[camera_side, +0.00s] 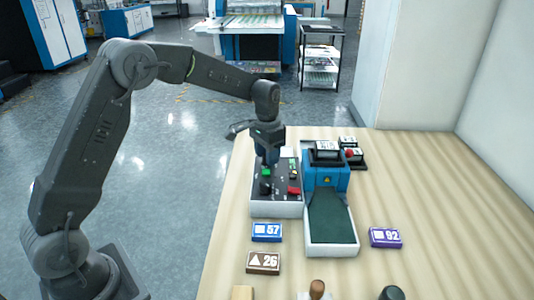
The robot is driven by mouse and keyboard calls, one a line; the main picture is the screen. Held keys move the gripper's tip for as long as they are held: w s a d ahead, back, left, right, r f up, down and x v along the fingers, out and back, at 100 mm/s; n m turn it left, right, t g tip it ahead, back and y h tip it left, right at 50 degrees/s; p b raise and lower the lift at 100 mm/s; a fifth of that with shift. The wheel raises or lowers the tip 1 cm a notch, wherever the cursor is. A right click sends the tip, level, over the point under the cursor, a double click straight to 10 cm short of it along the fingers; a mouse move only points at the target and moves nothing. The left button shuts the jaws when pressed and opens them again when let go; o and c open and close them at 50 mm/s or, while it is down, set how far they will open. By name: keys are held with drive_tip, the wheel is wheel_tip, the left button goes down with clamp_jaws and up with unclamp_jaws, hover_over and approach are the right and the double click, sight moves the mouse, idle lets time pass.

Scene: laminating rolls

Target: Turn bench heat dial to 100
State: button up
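A control box (277,209) with a black top and white sides stands on the wooden bench (410,215). Its top carries a green button, a red switch (294,190) and a dark knob (265,187) at the left front, which looks like a dial. Its markings are too small to read, so I cannot tell its setting. My gripper (267,160) points down over the back left part of the box. Its fingertips are small and partly lost against the dark panel. I cannot tell whether they touch anything or how far apart they are.
A blue laminator (327,178) with a dark green bed (331,218) stands right of the box. A small device with a red button (352,155) is behind it. Number tags 57 (266,232), 26 (263,262) and 92 (385,237) lie around. Stamp-like handles line the front edge.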

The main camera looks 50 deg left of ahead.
drive_tip(key=shift+o, duration=0.8)
wheel_tip(320, 180, up, 14)
drive_tip(key=shift+f, duration=0.1)
